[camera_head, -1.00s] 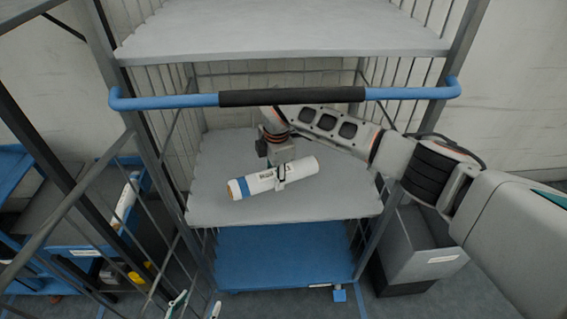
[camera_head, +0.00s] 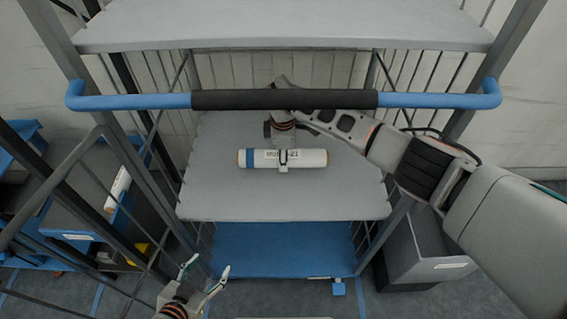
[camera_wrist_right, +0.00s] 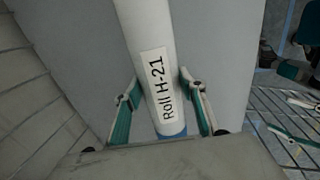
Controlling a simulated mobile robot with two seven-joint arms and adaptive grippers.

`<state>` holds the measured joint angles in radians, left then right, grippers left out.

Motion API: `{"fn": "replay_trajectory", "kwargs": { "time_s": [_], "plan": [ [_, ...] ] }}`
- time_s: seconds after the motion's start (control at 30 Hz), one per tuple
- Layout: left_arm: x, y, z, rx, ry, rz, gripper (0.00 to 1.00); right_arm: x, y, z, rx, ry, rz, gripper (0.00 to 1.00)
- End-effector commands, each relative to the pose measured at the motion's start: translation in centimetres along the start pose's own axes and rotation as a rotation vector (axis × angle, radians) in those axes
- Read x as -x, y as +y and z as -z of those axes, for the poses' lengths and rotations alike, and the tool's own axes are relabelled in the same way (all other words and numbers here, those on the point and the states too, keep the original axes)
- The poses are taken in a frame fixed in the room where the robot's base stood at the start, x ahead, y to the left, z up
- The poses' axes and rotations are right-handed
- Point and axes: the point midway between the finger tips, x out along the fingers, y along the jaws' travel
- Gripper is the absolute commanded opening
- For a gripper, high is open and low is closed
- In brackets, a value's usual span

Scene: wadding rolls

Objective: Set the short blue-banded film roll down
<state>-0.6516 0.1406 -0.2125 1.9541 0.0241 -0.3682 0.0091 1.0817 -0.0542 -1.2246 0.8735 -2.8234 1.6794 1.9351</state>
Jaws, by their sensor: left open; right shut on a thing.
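The film roll (camera_head: 312,158) is a white cylinder with a blue band near its left end and a label. It lies level across the grey middle shelf (camera_head: 280,200) of the cage trolley. In the right wrist view the label on the roll (camera_wrist_right: 142,35) reads "Roll H-21". My right gripper (camera_head: 283,157) is shut around the roll near its middle, one finger on each side. I cannot tell whether the roll's underside touches the shelf. My left gripper (camera_head: 207,266) is open and empty, low in front of the trolley.
A blue handle bar with a black grip (camera_head: 285,99) crosses in front, above my right wrist. An upper shelf (camera_head: 280,25) hangs above and a blue lower deck (camera_head: 285,250) lies below. A grey bin (camera_head: 425,250) stands at right. The shelf around the roll is clear.

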Motion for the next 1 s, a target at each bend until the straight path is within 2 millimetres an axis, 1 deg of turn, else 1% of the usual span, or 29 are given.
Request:
{"fn": "replay_trajectory", "kwargs": {
  "time_s": [0.17, 0.3, 0.4, 0.67, 0.8, 0.83, 0.87, 0.9, 1.0],
  "plan": [
    [-0.1, 0.0, -0.1, 0.000, 0.002, 0.000, 0.58, -1.0, -0.1, 0.0, 0.000, 0.001, -0.002, 0.04],
    [-0.3, 0.1, -0.3, 0.001, 0.004, 0.000, 0.58, -3.0, -0.5, 0.1, -0.001, 0.002, 0.001, 0.04],
    [-0.4, 0.1, -0.4, 0.002, 0.004, 0.000, 0.58, -4.0, -0.6, 0.1, 0.000, 0.001, -0.001, 0.04],
    [-0.5, 0.0, -0.2, 0.001, 0.007, 0.001, 0.58, -4.0, -0.5, 0.0, 0.001, 0.001, -0.004, 0.04],
    [-0.6, 0.1, -0.5, 0.001, 0.005, 0.000, 0.58, -4.3, -0.6, 0.0, 0.001, 0.001, -0.003, 0.04],
    [-0.5, 0.1, -0.4, 0.001, 0.005, 0.000, 0.58, -4.4, -0.6, 0.0, 0.001, 0.000, -0.002, 0.45],
    [-0.5, 0.1, -0.4, 0.001, 0.005, 0.000, 0.58, -4.3, -0.6, 0.0, 0.001, 0.000, -0.002, 0.53],
    [-0.5, 0.1, -0.4, 0.001, 0.005, 0.000, 0.58, -4.3, -0.6, 0.0, 0.000, 0.000, -0.002, 0.57],
    [-0.5, 0.1, -0.4, 0.001, 0.005, 0.001, 0.58, -4.3, -0.6, 0.0, 0.000, 0.000, -0.002, 0.57]
  ]
}}
